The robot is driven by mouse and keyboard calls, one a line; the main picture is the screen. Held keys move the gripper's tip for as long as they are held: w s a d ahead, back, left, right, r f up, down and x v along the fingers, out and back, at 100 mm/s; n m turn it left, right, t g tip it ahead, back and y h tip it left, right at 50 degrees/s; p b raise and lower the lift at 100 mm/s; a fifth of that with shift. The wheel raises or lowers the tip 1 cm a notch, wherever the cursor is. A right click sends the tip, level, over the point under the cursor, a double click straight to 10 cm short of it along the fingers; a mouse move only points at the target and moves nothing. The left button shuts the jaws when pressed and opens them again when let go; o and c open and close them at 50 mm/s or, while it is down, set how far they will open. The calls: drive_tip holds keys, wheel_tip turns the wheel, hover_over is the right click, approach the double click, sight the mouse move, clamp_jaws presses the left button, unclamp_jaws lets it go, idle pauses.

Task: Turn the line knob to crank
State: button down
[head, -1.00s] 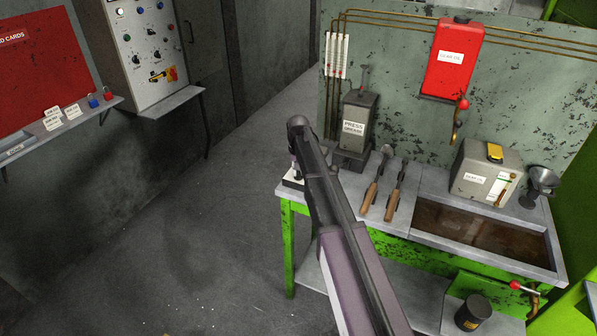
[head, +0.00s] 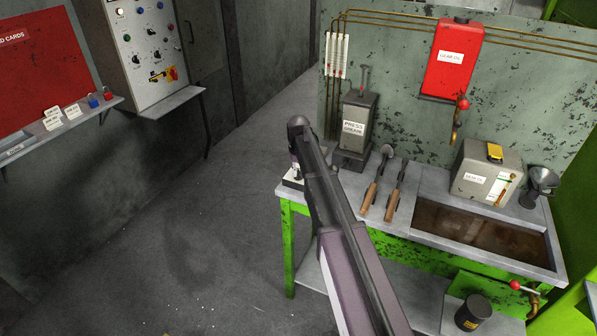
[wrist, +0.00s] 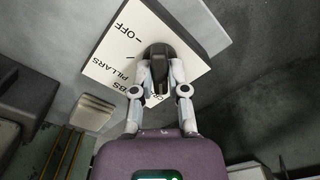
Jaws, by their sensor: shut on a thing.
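The line knob (wrist: 160,52) is a black knob on a white plate (wrist: 112,62) in the wrist view. The plate carries black marks and lettering; I can read "OFF" and "PILLARS", and other words are partly covered. My gripper (wrist: 160,80) is shut on the knob, one finger on each side. Which mark the knob points at I cannot tell, and no "crank" label is readable. In the head view a white box (head: 291,183) shows at the bench's left corner, largely behind my arm. My gripper is mostly hidden there.
The green-framed bench (head: 425,205) holds a grease pump (head: 358,125), two wooden-handled tools (head: 370,195) and a grey box (head: 477,180). A red oil tank (head: 452,65) hangs above on the wall. A control panel (head: 150,50) is at left. The floor left of the bench is clear.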

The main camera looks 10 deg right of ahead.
drive_tip(key=c, duration=0.6)
unclamp_jaws()
drive_tip(key=shift+c, duration=0.2)
drive_tip(key=shift+m, duration=0.4)
